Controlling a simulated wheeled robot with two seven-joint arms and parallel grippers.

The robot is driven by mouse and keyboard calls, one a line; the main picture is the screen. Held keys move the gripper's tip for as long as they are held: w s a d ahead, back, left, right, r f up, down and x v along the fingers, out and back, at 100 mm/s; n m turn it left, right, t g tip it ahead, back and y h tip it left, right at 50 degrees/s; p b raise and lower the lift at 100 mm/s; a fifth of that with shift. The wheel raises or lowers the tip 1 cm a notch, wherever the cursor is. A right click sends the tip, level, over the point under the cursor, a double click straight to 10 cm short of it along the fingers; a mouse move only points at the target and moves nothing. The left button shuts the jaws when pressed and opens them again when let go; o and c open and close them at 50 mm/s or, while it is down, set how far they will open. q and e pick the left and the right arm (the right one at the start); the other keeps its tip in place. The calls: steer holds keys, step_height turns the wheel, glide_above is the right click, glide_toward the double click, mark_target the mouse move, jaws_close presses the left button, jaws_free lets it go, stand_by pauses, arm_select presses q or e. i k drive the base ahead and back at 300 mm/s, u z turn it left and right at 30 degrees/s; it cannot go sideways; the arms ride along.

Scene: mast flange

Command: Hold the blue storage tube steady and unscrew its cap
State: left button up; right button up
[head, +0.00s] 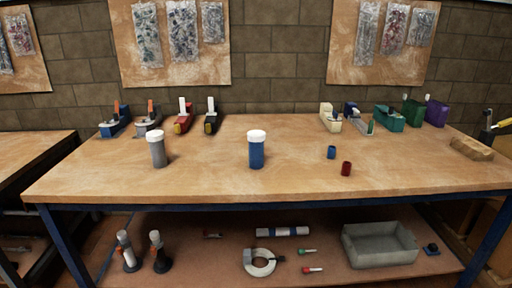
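The blue storage tube (256,155) stands upright near the middle of the wooden table (210,182). Its white cap (256,136) sits on top of it. A grey tube (157,155) with a white cap stands upright to its left. Neither of my grippers shows in the head view.
Right of the blue tube are a small blue cylinder (331,152) and a dark red one (346,168). Tape dispensers (183,118) and other tools line the back edge. A wooden block (471,149) lies at the far right. The table's front middle is clear.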

mark_target(256, 150)
steer(key=z, duration=2.1)
steer(key=i, duration=1.1)
steer(key=u, duration=0.95)
